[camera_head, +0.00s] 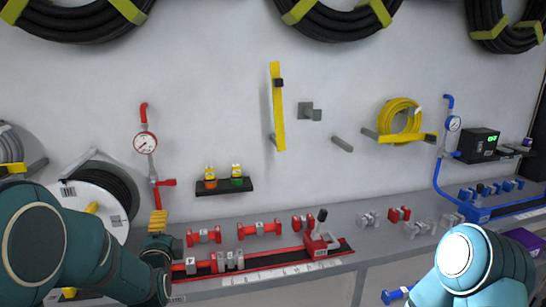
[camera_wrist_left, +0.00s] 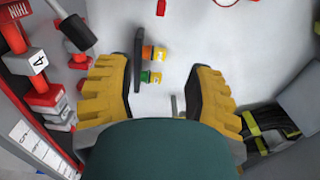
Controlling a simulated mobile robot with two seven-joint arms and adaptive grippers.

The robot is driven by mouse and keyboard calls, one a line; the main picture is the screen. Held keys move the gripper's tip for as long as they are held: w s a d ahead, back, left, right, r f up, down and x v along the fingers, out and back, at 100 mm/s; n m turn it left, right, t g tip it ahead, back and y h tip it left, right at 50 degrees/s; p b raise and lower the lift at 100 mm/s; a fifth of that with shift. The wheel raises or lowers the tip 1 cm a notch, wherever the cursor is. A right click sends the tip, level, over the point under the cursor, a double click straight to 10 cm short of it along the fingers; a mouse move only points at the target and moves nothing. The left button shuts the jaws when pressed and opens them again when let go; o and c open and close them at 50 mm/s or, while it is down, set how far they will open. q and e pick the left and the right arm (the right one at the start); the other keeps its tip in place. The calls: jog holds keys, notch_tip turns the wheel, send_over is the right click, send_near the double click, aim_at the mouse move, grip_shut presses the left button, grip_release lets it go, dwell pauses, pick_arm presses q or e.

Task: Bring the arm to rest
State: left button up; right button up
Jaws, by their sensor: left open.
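My left arm (camera_head: 110,265) comes in from the left in the head view. Its gripper (camera_head: 158,222) has yellow fingers that point up in front of the workbench's left end. In the left wrist view the gripper (camera_wrist_left: 162,75) is open, with nothing held between its two fingers. Beyond the gap show an orange container (camera_wrist_left: 153,53) and a green container (camera_wrist_left: 150,77) by the black wall shelf. My right arm (camera_head: 475,265) shows at the lower right; its gripper is out of the picture.
A red rail (camera_head: 280,268) with a lever clamp (camera_head: 318,238) lies right of the left gripper. Loose red blocks (camera_head: 258,229) lie behind it. A gauge (camera_head: 145,143) and red pipe rise behind the gripper. A hose reel (camera_head: 112,205) stands left. Open air lies above the bench.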

pick_arm(q)
jog(key=s+d+f+n+g+h, duration=0.1)
jog(key=s+d+f+n+g, duration=0.1)
jog(key=f, duration=0.5)
jog(key=s+d+f+n+g+h, duration=0.2)
jog(key=s+f+n+g, duration=0.1)
jog(key=f, duration=0.5)
jog(key=s+d+f+n+g+h, duration=0.1)
jog(key=s+d+f+n+g, duration=0.15)
jog(key=f, duration=0.45)
jog(key=s+d+f+n+g+h, duration=0.2)
jog(key=s+d+f+n+g, duration=0.2)
jog(key=s, duration=0.6)
jog(key=s+d+f+n+g+h, duration=0.2)
jog(key=s+d+f+n+g, duration=0.2)
jog(key=s+d+f, duration=0.3)
jog(key=s+f+n, duration=0.1)
jog(key=s+f, duration=0.1)
jog(key=s, duration=0.1)
jog(key=shift+s+d+f, duration=0.15)
jog(key=shift+s+f, duration=0.15)
pick_arm(e)
jog(key=shift+s, duration=0.1)
